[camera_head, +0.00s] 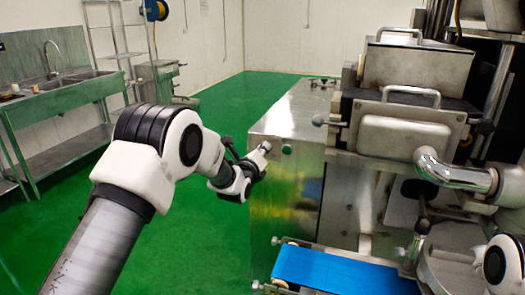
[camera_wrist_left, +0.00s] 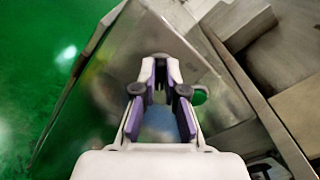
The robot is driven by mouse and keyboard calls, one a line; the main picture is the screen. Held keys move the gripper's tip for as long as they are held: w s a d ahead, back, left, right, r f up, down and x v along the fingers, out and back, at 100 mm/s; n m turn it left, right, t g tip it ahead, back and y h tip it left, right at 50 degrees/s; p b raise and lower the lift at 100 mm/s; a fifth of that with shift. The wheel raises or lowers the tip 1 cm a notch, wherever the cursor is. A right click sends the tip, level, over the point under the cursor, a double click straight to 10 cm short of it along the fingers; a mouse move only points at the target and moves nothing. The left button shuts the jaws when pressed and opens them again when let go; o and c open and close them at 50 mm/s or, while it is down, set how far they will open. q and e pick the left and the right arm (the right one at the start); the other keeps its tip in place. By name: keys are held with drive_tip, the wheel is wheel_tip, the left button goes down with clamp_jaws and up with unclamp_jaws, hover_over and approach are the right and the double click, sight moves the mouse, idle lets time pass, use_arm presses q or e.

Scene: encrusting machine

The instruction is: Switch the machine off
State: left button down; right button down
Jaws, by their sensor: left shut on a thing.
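The machine (camera_head: 300,115) is a large stainless steel body on the right. Its shiny side panel also shows in the left wrist view (camera_wrist_left: 105,105). My left gripper (camera_head: 262,150) reaches the upper part of this panel; it also shows in the left wrist view (camera_wrist_left: 160,62). Its fingers are shut on a small switch at the panel, mostly hidden between the fingertips. My right gripper is out of view.
A blue conveyor belt (camera_head: 345,272) extends from the machine's lower front. Metal covers with handles (camera_head: 405,135) and a curved chrome pipe (camera_head: 455,175) are at the right. A steel sink bench (camera_head: 65,100) stands along the left wall. The green floor (camera_head: 215,110) between is clear.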

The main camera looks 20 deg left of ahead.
use_arm(q)
drive_tip(key=shift+f+n, duration=0.1)
drive_tip(key=shift+n, duration=0.2)
drive_tip(key=shift+f+n+b, duration=0.15)
drive_tip(key=shift+n+b, duration=1.1)
drive_tip(key=shift+n, duration=1.6)
drive_tip(key=shift+f+n+b, duration=0.2)
drive_tip(key=shift+n+b, duration=1.1)
drive_tip(key=shift+n, duration=1.6)
drive_tip(key=shift+f+n+b, duration=0.15)
drive_tip(key=shift+n+b, duration=1.1)
drive_tip(key=shift+n, duration=1.6)
drive_tip(key=shift+s, duration=0.1)
drive_tip(key=c, duration=1.2)
unclamp_jaws()
drive_tip(key=shift+a, duration=0.1)
drive_tip(key=shift+c, duration=0.2)
drive_tip(key=shift+r, duration=0.1)
